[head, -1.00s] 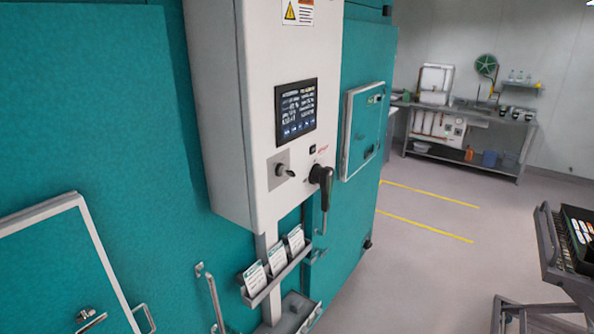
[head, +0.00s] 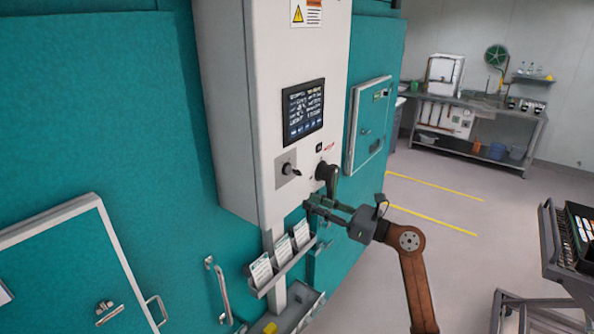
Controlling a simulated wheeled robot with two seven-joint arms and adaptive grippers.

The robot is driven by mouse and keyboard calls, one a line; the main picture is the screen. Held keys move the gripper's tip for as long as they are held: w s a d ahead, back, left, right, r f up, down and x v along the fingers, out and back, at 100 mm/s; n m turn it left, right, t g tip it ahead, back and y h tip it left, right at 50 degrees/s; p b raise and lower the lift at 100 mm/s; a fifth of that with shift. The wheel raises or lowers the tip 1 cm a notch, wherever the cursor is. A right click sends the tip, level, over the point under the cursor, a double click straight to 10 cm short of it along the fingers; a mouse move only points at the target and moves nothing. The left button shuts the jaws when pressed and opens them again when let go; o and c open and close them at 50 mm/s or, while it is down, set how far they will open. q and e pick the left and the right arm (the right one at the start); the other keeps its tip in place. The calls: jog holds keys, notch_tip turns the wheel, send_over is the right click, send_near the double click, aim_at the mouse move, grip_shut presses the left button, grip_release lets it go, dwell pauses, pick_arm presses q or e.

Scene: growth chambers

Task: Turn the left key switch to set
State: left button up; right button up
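The left key switch (head: 287,169) sits on a square metal plate on the front of the white control box, below the screen. Its small dark key sticks out to the right. To its right is a black rotary handle (head: 327,174), its lower part close to my gripper. My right gripper (head: 309,206) is in front of the box's lower edge, below and right of the key switch and apart from it. Its two dark fingers point left with a gap between them, and nothing shows in them. My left gripper is not in view.
The screen (head: 303,111) is above the switches. A rack of white cards (head: 282,257) hangs below the box. Teal chamber doors with handles stand on both sides. A cart (head: 555,245) is at the right edge. The floor between is clear.

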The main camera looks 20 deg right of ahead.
aim_at(301, 173)
jog(key=s+r+n+h, duration=0.2)
jog(key=s+r+n, duration=0.25)
jog(key=r, duration=0.45)
jog(key=shift+t+h, duration=0.3)
jog(key=x, duration=0.2)
jog(key=p+x, duration=0.1)
jog(key=x, duration=0.1)
jog(key=p+x, duration=0.1)
jog(key=x, duration=0.2)
jog(key=shift+w+d+r, duration=0.15)
jog(key=shift+r, duration=0.15)
jog(key=shift+w+a+f+p, duration=0.1)
jog(key=shift+w+a+p, duration=0.25)
jog(key=shift+w, duration=0.2)
jog(key=shift+c, duration=0.4)
grip_shut()
